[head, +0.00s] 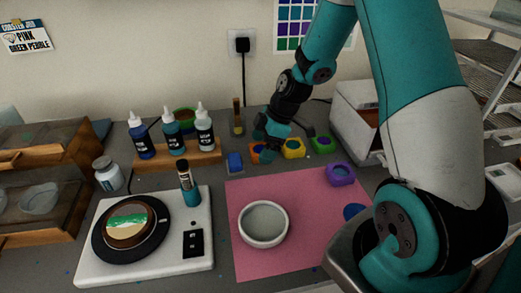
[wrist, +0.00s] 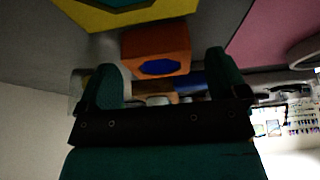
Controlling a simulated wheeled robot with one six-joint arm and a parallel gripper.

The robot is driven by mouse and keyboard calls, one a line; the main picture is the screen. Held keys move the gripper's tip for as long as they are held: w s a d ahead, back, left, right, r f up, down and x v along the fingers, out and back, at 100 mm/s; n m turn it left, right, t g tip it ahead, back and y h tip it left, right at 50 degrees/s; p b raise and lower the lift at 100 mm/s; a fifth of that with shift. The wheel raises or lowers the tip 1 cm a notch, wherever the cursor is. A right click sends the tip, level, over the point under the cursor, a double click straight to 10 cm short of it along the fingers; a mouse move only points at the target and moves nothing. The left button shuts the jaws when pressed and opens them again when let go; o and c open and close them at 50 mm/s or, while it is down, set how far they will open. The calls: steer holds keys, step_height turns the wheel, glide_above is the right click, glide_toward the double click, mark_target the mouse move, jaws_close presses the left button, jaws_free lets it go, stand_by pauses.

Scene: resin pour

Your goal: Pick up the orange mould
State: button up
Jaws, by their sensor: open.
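The orange mould (head: 256,148) stands on the grey worktop behind the pink mat, just left of the yellow mould. In the head view my gripper (head: 271,131) is over its right side and hides part of it. In the wrist view the orange mould (wrist: 165,37) shows an orange wall and a blue face. It lies beyond my open fingers (wrist: 166,78), in line with the gap between them. The gap looks empty of the mould, and I cannot tell whether a finger touches it.
The yellow mould (head: 294,148) and green mould (head: 322,144) sit close on the right. A blue block (head: 235,162) is close on the left. A bottle rack (head: 180,160) stands farther left. The pink mat (head: 290,260) holds a white bowl (head: 245,235) and purple mould (head: 340,181).

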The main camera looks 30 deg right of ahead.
steer(key=shift+w+a+f, duration=0.1)
steer(key=shift+a+f, duration=0.05)
steer(key=shift+f, duration=0.2)
steer(key=shift+c, duration=0.4)
steer(key=c, duration=0.9)
step_height(320, 180, up, 20)
steer(key=shift+r+b, duration=0.1)
steer(key=shift+b, duration=0.35)
